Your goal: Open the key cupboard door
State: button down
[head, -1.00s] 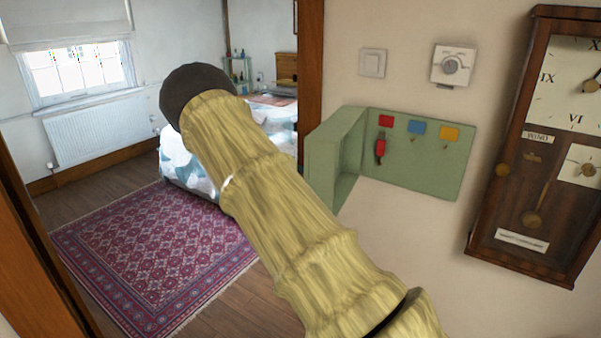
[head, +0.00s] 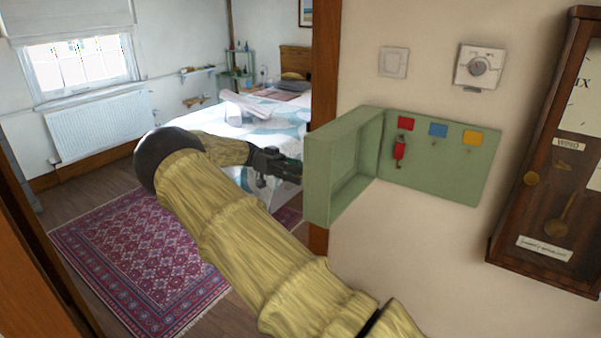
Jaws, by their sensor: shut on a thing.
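The green key cupboard (head: 440,180) is on the wall, with its door (head: 335,170) swung out to the left so its inner face shows. Inside the cupboard are red, blue and yellow tags over hooks, and a red key fob (head: 400,148) hangs under the red tag. My gripper (head: 292,170) is at the outer side of the door, near its free edge, and is shut on the door. The exact part it holds is hidden by the fingers and the door.
A wooden wall clock (head: 555,190) hangs right of the cupboard. A thermostat (head: 479,67) and light switch (head: 394,62) are above it. A wooden door frame (head: 325,60) stands behind the cupboard door. The bedroom beyond has a bed and a rug (head: 140,250).

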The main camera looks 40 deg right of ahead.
jog(key=shift+f, duration=0.1)
jog(key=c, duration=1.1)
grip_release()
notch_tip(320, 180, up, 10)
